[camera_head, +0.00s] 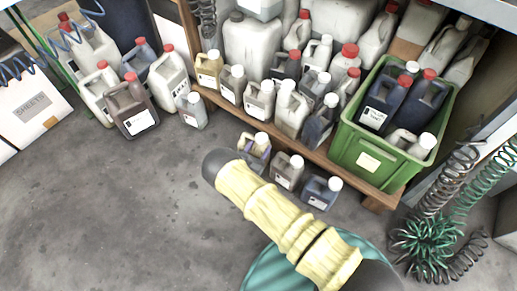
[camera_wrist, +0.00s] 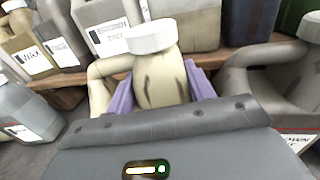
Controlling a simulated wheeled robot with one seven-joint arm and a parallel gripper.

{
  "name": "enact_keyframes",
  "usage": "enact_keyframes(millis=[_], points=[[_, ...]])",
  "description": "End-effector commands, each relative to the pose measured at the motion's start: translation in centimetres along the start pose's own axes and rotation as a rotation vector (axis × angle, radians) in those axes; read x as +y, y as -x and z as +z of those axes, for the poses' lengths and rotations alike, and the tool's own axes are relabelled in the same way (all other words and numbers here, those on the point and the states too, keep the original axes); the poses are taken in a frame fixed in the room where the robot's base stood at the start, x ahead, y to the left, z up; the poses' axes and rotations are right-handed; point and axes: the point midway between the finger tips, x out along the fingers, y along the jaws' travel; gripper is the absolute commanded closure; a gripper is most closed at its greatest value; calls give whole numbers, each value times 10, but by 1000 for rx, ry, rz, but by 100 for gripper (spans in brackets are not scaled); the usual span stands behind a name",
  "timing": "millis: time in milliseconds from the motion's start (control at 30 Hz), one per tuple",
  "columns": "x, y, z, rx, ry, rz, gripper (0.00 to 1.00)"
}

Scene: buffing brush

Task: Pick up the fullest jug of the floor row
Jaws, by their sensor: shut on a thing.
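My gripper (camera_wrist: 160,90) is shut on a cream jug (camera_wrist: 158,72) with a white cap. The purple fingers press on both sides of its upper part, and its handle shows at the left. In the head view the cream jug (camera_head: 261,139) is at the left end of a short floor row before the shelf, mostly hidden by my gripper. Beside it stand a grey-brown jug (camera_head: 287,172) and a blue-grey jug (camera_head: 321,192), both white-capped. The grey-brown jug also shows at the right of the wrist view (camera_wrist: 292,88). I cannot tell fill levels, or whether the held jug touches the floor.
A low wooden shelf (camera_head: 245,122) with several jugs is close behind the row. A green crate (camera_head: 375,165) of jugs stands at its right end. More jugs, including a grey one (camera_head: 191,110), stand on the floor at left. Coiled hoses (camera_head: 430,240) lie right. The floor at left front is clear.

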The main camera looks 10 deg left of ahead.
Motion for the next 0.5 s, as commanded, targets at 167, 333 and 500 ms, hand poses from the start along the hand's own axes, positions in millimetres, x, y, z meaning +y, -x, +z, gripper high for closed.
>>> enact_keyframes(millis=[167, 333, 500], points=[[2, 0, 37, -7, -4, 1, 100], [1, 0, 64, -6, -4, 1, 100], [1, 0, 81, -7, -3, 1, 100]])
